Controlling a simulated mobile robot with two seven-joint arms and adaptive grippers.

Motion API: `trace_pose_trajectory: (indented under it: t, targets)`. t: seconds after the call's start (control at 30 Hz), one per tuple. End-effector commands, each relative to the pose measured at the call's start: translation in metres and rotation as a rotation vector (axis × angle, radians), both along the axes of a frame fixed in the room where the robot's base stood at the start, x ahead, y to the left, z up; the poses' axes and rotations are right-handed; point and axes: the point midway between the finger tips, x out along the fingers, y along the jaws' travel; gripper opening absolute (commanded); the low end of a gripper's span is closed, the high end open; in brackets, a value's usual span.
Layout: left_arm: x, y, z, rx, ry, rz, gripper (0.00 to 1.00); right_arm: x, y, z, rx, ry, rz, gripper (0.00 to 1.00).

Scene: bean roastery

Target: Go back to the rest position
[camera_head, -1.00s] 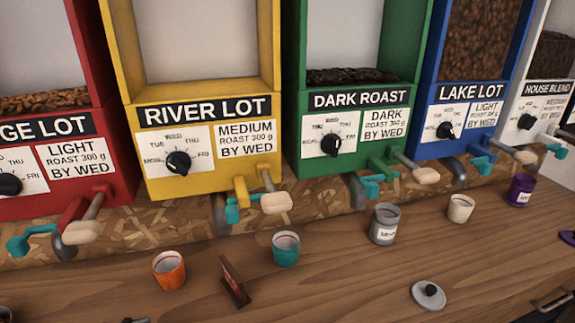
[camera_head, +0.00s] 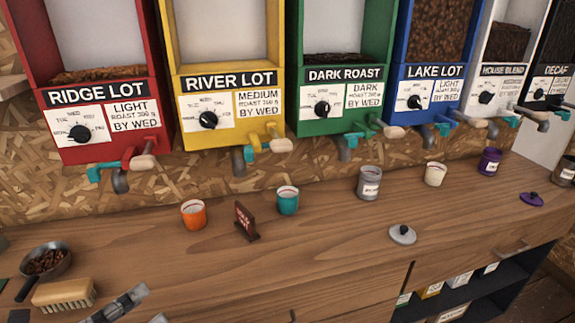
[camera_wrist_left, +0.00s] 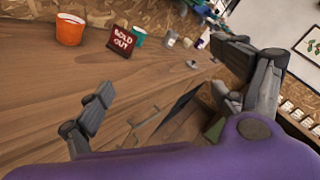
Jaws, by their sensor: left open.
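My left gripper (camera_head: 148,303) shows at the bottom edge of the head view, low over the front of the wooden counter (camera_head: 330,250). Its two grey fingers are apart with nothing between them. In the left wrist view the open left gripper (camera_wrist_left: 165,82) also shows, with bare counter and a drawer front beyond the fingers. The orange cup (camera_wrist_left: 69,29) and the sold-out sign (camera_wrist_left: 121,40) stand ahead of it, clear of the fingers. My right gripper shows in neither view.
A scoop of beans (camera_head: 46,263) and a brush (camera_head: 63,293) lie left of my left gripper. An orange cup (camera_head: 193,215), a small sign (camera_head: 245,222), a teal cup (camera_head: 287,201) and a grey lid (camera_head: 402,235) are on the counter. Bean dispensers line the wall.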

Motion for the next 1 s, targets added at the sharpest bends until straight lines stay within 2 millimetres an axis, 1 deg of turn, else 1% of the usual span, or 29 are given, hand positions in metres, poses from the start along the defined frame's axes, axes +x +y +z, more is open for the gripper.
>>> trace_pose_trajectory:
  t: [0.03, 0.07, 0.1, 0.13, 0.17, 0.2, 0.23, 0.27, 0.3, 0.33, 0.37, 0.4, 0.43, 0.47, 0.5, 0.57, 0.6, 0.7, 0.8, 1.0]
  targets:
    - [0.006, 0.016, -0.003, -0.188, 0.074, 0.098, 0.88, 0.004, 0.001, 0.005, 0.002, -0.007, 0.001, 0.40]
    - [0.009, 0.027, -0.008, -0.310, 0.123, 0.159, 0.88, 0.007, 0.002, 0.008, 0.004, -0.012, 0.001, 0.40]
    - [0.011, 0.044, -0.020, -0.479, 0.197, 0.250, 0.88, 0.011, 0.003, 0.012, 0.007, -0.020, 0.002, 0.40]
    - [0.011, 0.056, -0.032, -0.611, 0.256, 0.321, 0.88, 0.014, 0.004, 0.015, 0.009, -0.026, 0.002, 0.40]
    - [0.009, 0.069, -0.049, -0.752, 0.318, 0.401, 0.88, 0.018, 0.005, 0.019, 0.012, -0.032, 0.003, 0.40]
    - [0.003, 0.082, -0.074, -0.928, 0.402, 0.504, 0.88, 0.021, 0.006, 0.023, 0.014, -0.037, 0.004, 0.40]
    - [-0.004, 0.090, -0.094, -1.047, 0.460, 0.577, 0.88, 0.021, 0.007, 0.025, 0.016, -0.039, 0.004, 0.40]
    - [-0.012, 0.095, -0.115, -1.161, 0.516, 0.647, 0.88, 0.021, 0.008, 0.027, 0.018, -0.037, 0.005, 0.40]
    - [-0.025, 0.098, -0.143, -1.297, 0.587, 0.736, 0.88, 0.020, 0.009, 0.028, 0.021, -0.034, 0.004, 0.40]
    - [-0.036, 0.098, -0.163, -1.389, 0.638, 0.799, 0.88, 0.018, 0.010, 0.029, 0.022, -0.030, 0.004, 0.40]
    - [-0.047, 0.095, -0.183, -1.480, 0.688, 0.861, 0.88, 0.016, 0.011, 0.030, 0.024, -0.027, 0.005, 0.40]
    - [-0.064, 0.088, -0.209, -1.589, 0.752, 0.940, 0.88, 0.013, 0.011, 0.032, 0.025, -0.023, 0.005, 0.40]
    - [-0.077, 0.081, -0.226, -1.666, 0.797, 0.995, 0.88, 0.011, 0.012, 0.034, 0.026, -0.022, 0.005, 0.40]
    - [-0.090, 0.072, -0.243, -1.738, 0.844, 1.050, 0.88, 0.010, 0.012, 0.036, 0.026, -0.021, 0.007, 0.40]
    - [-0.107, 0.059, -0.261, -1.822, 0.899, 1.114, 0.88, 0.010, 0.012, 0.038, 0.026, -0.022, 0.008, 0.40]
    - [-0.130, 0.036, -0.285, -1.931, 0.978, 1.198, 0.88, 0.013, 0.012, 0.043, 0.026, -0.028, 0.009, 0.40]
    - [-0.144, 0.020, -0.296, -1.988, 1.023, 1.243, 0.88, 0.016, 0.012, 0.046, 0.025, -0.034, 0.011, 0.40]
    - [-0.168, -0.017, -0.312, -2.089, 1.111, 1.307, 0.88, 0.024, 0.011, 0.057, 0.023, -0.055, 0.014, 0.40]
    - [-0.180, -0.041, -0.315, -2.140, 1.149, 1.320, 0.88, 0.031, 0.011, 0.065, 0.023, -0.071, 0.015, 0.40]
    - [-0.180, -0.041, -0.315, -2.140, 1.149, 1.320, 0.88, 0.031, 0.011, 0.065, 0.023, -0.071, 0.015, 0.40]
